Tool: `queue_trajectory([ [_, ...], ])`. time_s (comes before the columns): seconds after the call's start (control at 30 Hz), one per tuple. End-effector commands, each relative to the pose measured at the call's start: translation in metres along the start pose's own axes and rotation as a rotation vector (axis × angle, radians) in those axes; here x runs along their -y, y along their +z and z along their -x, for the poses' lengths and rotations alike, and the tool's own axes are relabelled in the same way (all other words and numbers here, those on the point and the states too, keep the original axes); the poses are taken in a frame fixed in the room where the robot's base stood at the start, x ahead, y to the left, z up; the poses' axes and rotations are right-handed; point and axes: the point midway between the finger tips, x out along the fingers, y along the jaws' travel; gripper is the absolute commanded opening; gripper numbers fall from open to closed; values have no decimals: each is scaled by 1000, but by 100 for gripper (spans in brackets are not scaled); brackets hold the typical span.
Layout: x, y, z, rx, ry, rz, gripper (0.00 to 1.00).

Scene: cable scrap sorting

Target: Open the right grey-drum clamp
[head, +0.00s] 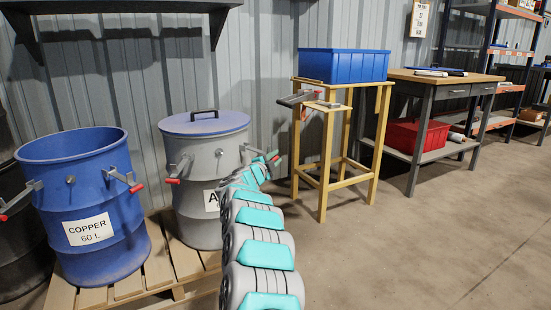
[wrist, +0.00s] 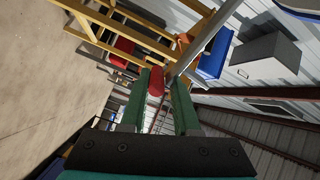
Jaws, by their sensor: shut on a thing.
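The grey drum (head: 197,170) stands on a pallet with its blue lid (head: 204,123) on top. Its right clamp (head: 248,149) is a grey metal lever reaching out from the upper right side toward my gripper (head: 270,157). In the wrist view the clamp's red grip (wrist: 156,82) lies between the green fingers of my gripper (wrist: 168,92), which is shut on it. The metal lever (wrist: 200,45) runs up and right from there. My arm hides the drum's lower right side. The left clamp (head: 181,166) has a red tip and hangs at the drum's left side.
A blue open drum marked copper (head: 90,255) stands left on the pallet (head: 160,268). A wooden stand (head: 323,190) with a blue bin (head: 343,65) is to the right. A workbench (head: 440,78) stands beyond. The floor at right is clear.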

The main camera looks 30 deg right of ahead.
Motion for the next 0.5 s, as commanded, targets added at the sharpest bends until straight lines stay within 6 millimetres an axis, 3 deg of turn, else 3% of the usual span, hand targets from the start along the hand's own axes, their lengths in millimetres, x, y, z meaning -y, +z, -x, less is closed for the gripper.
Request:
queue_trajectory([
  [0.23,2,4,2,9,-4,5,0],
  [0.27,2,4,2,10,-4,5,33],
  [0.4,2,4,2,8,-4,4,48],
  [0.5,2,4,2,7,-3,4,50],
])
